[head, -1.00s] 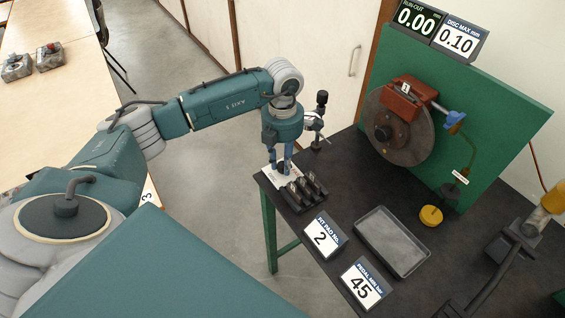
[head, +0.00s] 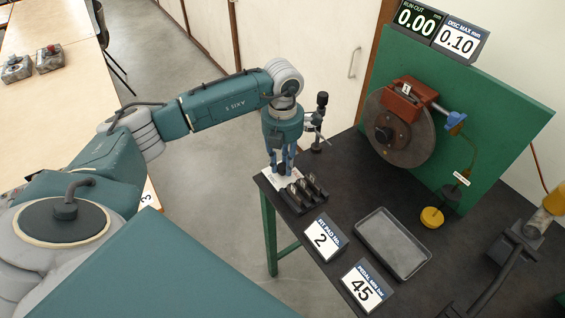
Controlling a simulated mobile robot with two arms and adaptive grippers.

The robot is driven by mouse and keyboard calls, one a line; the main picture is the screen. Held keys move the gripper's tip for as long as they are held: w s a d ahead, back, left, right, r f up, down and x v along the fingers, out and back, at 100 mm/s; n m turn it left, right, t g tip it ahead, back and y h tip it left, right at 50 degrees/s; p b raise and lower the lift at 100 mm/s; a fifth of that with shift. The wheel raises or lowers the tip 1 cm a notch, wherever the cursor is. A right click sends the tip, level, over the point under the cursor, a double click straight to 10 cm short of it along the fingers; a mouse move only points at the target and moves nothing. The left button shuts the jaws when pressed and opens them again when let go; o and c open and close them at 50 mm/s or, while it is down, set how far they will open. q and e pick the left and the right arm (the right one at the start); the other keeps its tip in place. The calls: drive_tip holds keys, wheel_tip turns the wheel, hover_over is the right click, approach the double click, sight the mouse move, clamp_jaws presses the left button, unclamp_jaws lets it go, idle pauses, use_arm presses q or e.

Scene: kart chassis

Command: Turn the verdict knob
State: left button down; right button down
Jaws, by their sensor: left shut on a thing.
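My left gripper (head: 282,170) points down at the left back corner of the dark bench. It is shut on a small dark knob (head: 283,168) that stands on a white card (head: 270,179). The fingers hide part of the knob, so which way it points cannot be told. My right gripper is not in view.
A black rack (head: 302,193) with several small parts stands just in front of the gripper. A dial stand (head: 320,125) is behind it. A brake disc (head: 400,130) with a red caliper (head: 408,99) is on the green board. A grey tray (head: 393,243) lies on the bench (head: 350,190).

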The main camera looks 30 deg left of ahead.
sight(283, 166)
use_arm(q)
drive_tip(key=c, duration=1.5)
unclamp_jaws()
drive_tip(key=shift+c, duration=0.2)
drive_tip(key=shift+o, duration=0.4)
drive_tip(key=shift+r, duration=0.1)
wheel_tip(283, 166, up, 12)
